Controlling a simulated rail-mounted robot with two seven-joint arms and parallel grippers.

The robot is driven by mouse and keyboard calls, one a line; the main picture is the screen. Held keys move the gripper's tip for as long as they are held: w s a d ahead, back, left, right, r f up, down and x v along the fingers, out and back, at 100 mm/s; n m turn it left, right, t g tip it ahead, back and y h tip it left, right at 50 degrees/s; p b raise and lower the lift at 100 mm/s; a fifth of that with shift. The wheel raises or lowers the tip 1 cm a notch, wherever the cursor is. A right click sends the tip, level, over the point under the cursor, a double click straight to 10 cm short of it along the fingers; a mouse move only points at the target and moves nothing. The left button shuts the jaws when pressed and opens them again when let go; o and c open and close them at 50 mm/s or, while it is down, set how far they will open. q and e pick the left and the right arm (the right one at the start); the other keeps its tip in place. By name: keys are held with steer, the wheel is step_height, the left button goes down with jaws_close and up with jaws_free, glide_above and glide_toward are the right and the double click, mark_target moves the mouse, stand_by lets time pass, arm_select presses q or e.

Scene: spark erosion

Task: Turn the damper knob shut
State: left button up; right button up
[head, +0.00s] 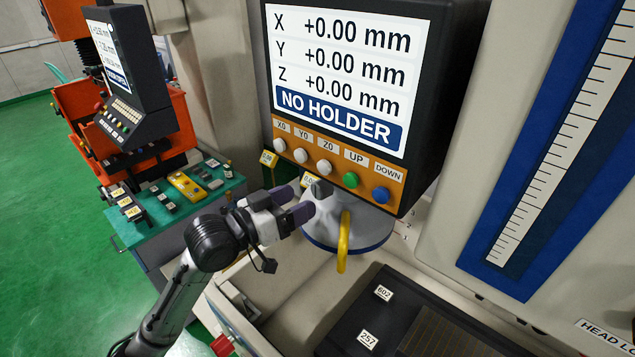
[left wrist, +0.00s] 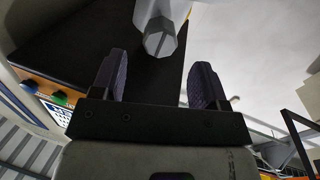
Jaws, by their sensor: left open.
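In the left wrist view the pale faceted knob (left wrist: 160,42) stands ahead, roughly centred between the open fingers (left wrist: 158,78). I see no contact between fingers and knob. My right gripper is in neither view.
A display panel (head: 341,70) reading NO HOLDER hangs just above the gripper, with coloured buttons (head: 350,180) along its lower edge. A yellow handle (head: 343,243) stands close to the right. A dark plate (head: 365,318) lies in the tank below. A teal bench (head: 170,222) stands left.

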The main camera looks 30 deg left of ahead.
mark_target(315, 192)
arm_select(q)
steer(key=shift+p+x, duration=0.9)
steer(key=shift+x, duration=2)
steer(key=shift+c, duration=0.5)
steer(key=c, duration=0.8)
steer(key=shift+c, duration=0.2)
